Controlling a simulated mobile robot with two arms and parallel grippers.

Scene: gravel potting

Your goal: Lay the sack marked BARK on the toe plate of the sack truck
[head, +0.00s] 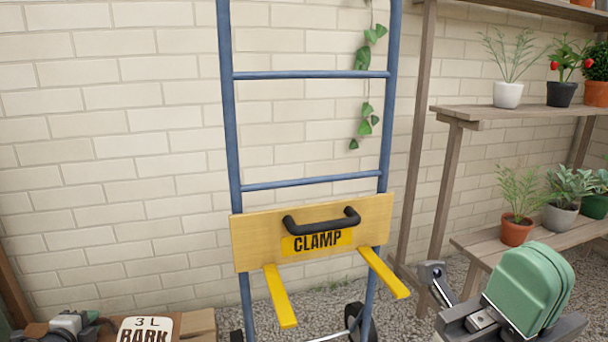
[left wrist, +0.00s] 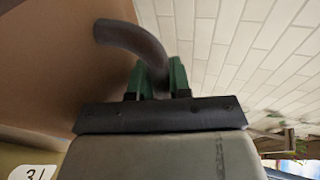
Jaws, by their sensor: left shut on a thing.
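The sack marked BARK (head: 195,325) is brown with a white "3 L BARK" label, at the bottom left of the head view, mostly cut off. My left gripper (head: 90,319) is beside it, its green fingers shut on a dark curved handle. In the left wrist view, my left gripper (left wrist: 158,82) pinches this handle (left wrist: 125,38), with part of the "3 L" label low at left. The sack truck (head: 230,130) stands upright, blue-framed. Its toe plate is mostly below the picture. My right gripper (head: 450,290) is at the lower right; its fingertips are unclear.
A wooden board marked CLAMP (head: 250,240) with a black handle (head: 320,222) spans the truck frame, two yellow prongs (head: 281,297) jutting forward. Wooden shelves (head: 470,112) with potted plants stand at right. A brick wall is behind; gravel covers the ground.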

